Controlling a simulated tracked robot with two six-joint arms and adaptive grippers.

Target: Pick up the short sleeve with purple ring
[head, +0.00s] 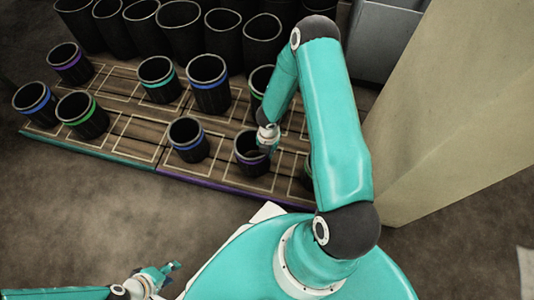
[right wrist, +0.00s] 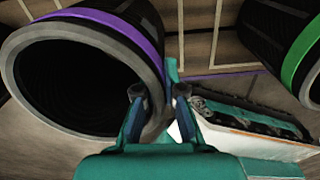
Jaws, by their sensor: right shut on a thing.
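The short black sleeve with the purple ring (right wrist: 130,28) fills the left of the right wrist view, its open mouth facing the camera. My right gripper (right wrist: 158,98) is shut on the near side of its rim, one finger on each side of the wall. In the head view this sleeve (head: 248,160) stands at the front of the wooden board, and my right gripper (head: 268,138) is at its right edge, partly hiding it. Another sleeve with a purple ring (head: 71,66) stands at the back left. My left gripper (head: 168,274) is open and empty at the bottom left, away from the sleeves.
Short sleeves with blue rings (head: 188,142) and green rings (head: 82,117) stand on the gridded wooden board (head: 125,128). Several taller black sleeves (head: 180,32) line the back. A green-ringed sleeve (right wrist: 295,40) is close by on the right in the wrist view. A beige panel (head: 465,110) stands at right.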

